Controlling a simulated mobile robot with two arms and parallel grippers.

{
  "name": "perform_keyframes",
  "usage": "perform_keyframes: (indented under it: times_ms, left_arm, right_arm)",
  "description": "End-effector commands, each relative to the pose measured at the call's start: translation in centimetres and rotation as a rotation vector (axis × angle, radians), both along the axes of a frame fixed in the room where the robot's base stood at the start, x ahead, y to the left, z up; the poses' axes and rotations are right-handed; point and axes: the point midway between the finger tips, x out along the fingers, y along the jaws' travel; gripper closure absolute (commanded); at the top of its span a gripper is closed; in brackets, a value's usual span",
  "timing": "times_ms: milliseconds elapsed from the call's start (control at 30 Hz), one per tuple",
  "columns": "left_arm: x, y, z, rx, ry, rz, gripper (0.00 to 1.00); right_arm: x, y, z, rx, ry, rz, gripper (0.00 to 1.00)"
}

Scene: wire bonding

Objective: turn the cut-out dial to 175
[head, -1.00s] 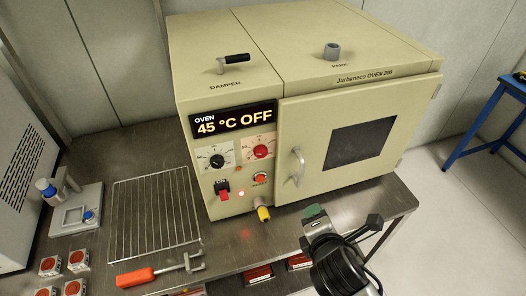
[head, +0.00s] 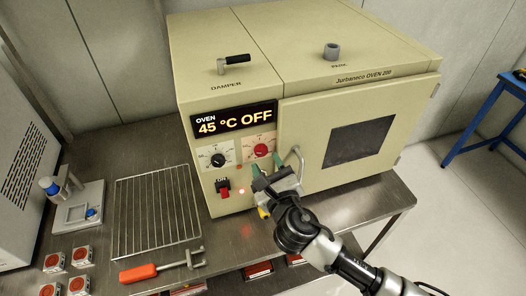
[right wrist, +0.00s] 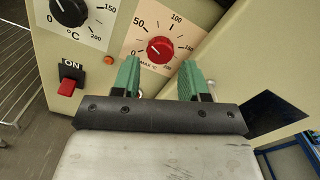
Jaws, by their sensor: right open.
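The cut-out dial is the red knob (head: 261,150) on a pale scale plate on the oven front. In the right wrist view the red knob (right wrist: 160,49) shows whole, with scale marks 50, 100 and 150 around it and "MAX °C" below. My right gripper (head: 267,166) is open, its green fingertips just below and in front of the red knob. In the right wrist view the gripper (right wrist: 160,78) has its fingers spread wide, one on each side below the knob, with nothing between them. My left gripper is not in view.
The black dial (head: 218,160) is left of the red one, above the red ON switch (head: 223,188). The door handle (head: 298,165) stands close right of my gripper. The display (head: 234,119) reads 45 °C OFF. A wire rack (head: 155,215) lies left.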

Motion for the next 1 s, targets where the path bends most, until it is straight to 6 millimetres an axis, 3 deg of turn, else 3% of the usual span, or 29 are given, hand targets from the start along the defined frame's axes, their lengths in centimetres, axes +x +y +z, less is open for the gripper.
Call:
perform_keyframes:
  times_ms: [200,600,833,1000]
  left_arm:
    - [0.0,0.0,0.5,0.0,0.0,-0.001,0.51]
    - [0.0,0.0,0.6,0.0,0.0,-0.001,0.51]
    - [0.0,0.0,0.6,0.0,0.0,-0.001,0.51]
    - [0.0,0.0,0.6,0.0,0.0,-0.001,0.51]
  right_arm:
    - [2.9,0.9,0.1,0.001,0.001,0.0,0.56]
    - [3.6,1.2,0.0,0.001,0.002,0.001,0.56]
    - [3.6,1.2,0.0,0.001,0.002,0.001,0.9]
    - [3.6,1.2,-0.1,0.009,0.005,0.0,0.91]
